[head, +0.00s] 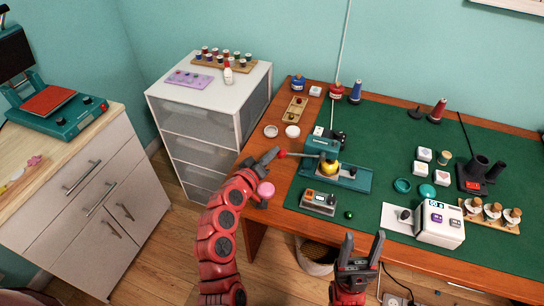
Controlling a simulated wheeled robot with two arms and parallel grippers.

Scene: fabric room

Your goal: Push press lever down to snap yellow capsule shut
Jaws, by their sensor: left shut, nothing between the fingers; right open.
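The teal press (350,178) stands on the green mat near the table's left side. The yellow capsule (327,169) sits in the press, under its head. My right gripper (362,250) is open and empty, in front of the table's front edge, well away from the press.
A small grey device (319,202) and a green ball (349,215) lie in front of the press. A white machine (440,225) stands to the right. White lids (292,131) lie behind the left gripper. A white drawer cabinet (205,110) stands left of the table.

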